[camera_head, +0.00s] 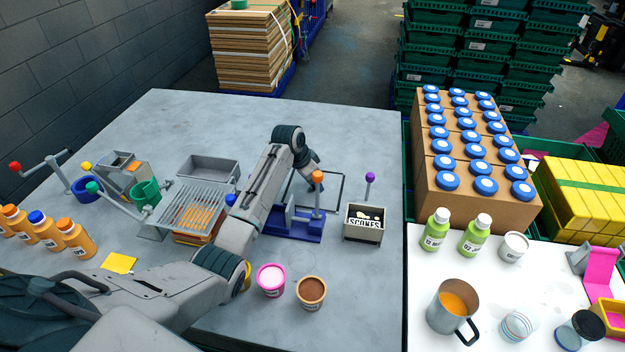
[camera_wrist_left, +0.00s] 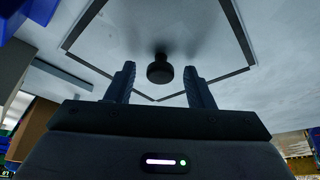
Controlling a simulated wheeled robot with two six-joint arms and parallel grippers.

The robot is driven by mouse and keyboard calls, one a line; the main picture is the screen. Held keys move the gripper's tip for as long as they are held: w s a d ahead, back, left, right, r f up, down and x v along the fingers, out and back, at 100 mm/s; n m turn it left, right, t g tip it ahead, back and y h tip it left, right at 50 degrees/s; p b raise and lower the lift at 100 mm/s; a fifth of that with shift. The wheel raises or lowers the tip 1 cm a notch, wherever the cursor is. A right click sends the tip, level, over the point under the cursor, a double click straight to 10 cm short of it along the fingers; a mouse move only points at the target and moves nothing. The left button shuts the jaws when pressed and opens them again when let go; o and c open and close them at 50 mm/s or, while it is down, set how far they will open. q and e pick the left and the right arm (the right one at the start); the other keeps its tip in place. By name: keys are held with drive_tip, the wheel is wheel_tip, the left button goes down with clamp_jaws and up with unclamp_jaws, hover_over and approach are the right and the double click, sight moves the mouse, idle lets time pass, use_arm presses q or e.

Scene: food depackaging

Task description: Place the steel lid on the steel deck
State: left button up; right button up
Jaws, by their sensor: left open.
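In the left wrist view a dark round knob (camera_wrist_left: 160,72) stands on a flat grey surface inside a black square outline (camera_wrist_left: 78,32). It appears to be the lid's knob, but the lid's plate edges cannot be told from the surface. My left gripper (camera_wrist_left: 160,66) is open, with one finger on each side of the knob and no visible grip. In the head view my left gripper (camera_head: 317,185) points down by the black outline (camera_head: 342,195) and hides the knob. A slotted steel deck (camera_head: 186,203) stands left of my arm, with orange pieces showing at its slots. My right gripper is out of view.
A blue fixture (camera_head: 290,231) with an orange-knobbed lever and a scones box (camera_head: 363,224) stand close by. A grey tray (camera_head: 209,168) lies behind the deck. Pink (camera_head: 271,280) and brown (camera_head: 311,291) cups stand in front.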

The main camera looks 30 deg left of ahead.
use_arm(q)
drive_tip(key=b+v, duration=0.3)
drive_tip(key=v, duration=0.9)
drive_tip(key=shift+a, duration=0.1)
